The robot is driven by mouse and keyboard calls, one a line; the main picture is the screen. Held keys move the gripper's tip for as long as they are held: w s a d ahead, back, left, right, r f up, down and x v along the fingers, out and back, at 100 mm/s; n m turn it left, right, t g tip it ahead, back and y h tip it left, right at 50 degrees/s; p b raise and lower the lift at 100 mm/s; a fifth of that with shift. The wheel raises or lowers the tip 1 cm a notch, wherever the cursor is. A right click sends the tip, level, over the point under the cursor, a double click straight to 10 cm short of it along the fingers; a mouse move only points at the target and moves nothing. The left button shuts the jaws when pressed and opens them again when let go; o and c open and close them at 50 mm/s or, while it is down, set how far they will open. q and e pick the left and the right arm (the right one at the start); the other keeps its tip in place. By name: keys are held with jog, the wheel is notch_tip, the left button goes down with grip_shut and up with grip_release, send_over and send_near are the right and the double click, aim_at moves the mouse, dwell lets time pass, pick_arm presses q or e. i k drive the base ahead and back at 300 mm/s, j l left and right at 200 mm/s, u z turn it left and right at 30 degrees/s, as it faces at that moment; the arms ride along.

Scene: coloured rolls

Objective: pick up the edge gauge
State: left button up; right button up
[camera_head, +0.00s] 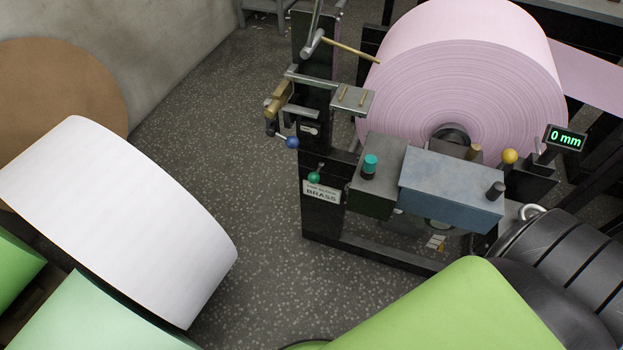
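I cannot tell for certain which part is the edge gauge. A small black display (566,138) reading "0 mm" in green stands at the right of the roll stand, beside a yellow ball knob (510,156). A brass-coloured piece (278,99) sits on a bracket at the stand's left post, above a blue ball knob (292,142). A label (321,192) with the word "BRASS" is on the frame below, next to a green knob (314,178). Neither of my grippers can be made out in the head view.
A large pink roll (465,75) is mounted on the dark stand, behind a blue-grey box (450,185). White (120,215), brown (65,85) and green rolls crowd the left. A lime-green roll (450,315) and a black ribbed shape (560,255) fill the lower right. Speckled floor (235,150) is open between.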

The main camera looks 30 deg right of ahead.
aim_at(557, 139)
jog(key=z, duration=2.45)
jog(key=i+l+z, duration=0.45)
jog(key=i+l, duration=0.15)
jog(key=l, duration=0.1)
